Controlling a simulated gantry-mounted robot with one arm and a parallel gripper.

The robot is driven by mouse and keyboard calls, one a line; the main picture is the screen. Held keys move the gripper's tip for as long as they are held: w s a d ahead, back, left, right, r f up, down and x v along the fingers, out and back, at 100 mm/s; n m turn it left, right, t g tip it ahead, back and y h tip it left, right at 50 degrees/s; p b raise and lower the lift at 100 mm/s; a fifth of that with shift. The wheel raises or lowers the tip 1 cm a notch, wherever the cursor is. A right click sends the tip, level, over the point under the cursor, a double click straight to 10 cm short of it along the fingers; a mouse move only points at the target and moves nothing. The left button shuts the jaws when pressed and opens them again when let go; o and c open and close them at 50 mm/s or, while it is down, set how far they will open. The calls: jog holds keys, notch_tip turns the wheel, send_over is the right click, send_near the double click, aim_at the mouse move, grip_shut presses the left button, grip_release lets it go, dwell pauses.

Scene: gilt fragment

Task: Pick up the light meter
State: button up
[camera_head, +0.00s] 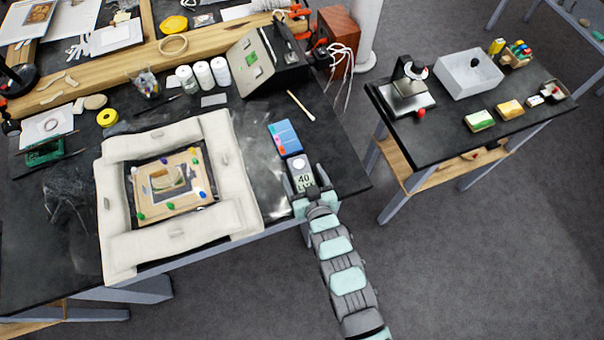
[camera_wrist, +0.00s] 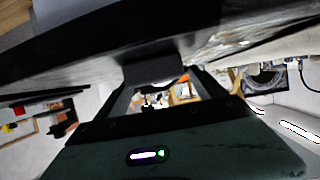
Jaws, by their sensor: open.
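The light meter (camera_head: 303,181) is a small dark device with a pale round dome and a display reading 40. It lies near the front right edge of the black worktable (camera_head: 340,165). My gripper (camera_head: 303,190) reaches it from the front edge, with its open fingers at either side of the meter's near part. Whether the fingers touch it cannot be told. In the wrist view, a dark blocky end (camera_wrist: 155,72) shows between the fingers; I cannot tell if it is the meter. The meter's near end is partly hidden by my gripper.
A blue box (camera_head: 285,139) lies just behind the meter. A padded white frame (camera_head: 240,165) around a picture frame (camera_head: 170,185) is to the left. A wooden stick (camera_head: 300,105) lies farther back. A second table (camera_head: 450,130) stands to the right across a floor gap.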

jog(key=shift+x, duration=0.8)
jog(key=shift+f, duration=0.1)
jog(key=shift+c, duration=0.2)
jog(key=c, duration=1.5)
